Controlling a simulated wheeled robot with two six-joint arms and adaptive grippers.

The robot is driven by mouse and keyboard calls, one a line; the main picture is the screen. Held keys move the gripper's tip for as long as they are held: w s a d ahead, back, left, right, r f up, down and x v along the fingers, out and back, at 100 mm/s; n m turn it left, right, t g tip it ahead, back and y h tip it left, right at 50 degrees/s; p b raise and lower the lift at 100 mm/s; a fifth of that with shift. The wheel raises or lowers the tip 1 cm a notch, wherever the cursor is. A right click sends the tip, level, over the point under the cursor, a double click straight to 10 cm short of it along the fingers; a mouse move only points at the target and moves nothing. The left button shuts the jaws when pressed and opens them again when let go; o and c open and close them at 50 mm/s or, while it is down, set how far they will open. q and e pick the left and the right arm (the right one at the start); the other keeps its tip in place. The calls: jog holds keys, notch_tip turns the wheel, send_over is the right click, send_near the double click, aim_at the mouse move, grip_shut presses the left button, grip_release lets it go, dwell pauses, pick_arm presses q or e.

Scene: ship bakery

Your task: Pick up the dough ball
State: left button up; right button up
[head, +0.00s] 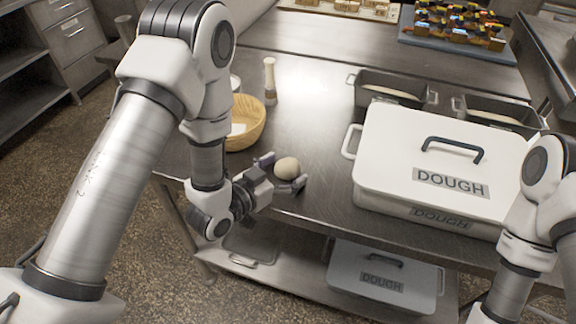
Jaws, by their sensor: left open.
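A pale, round dough ball (287,168) rests near the front edge of the steel table (310,120). My left gripper (284,171) reaches in from the left with its fingers open. One finger is behind and to the left of the ball, the other in front and to the right, so the ball sits between them. I cannot tell whether either finger touches it. My right arm comes in at the lower right, but its gripper is out of the picture.
A white lidded DOUGH box (425,138) stands right of the ball, with two metal pans (392,87) behind it. A wooden bowl (246,122) and a pepper mill (270,80) stand left. Another DOUGH box (383,280) is on the lower shelf. The table's middle is clear.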

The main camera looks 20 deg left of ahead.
pick_arm(q)
jog(key=c, duration=1.3)
jog(key=shift+r, duration=0.1)
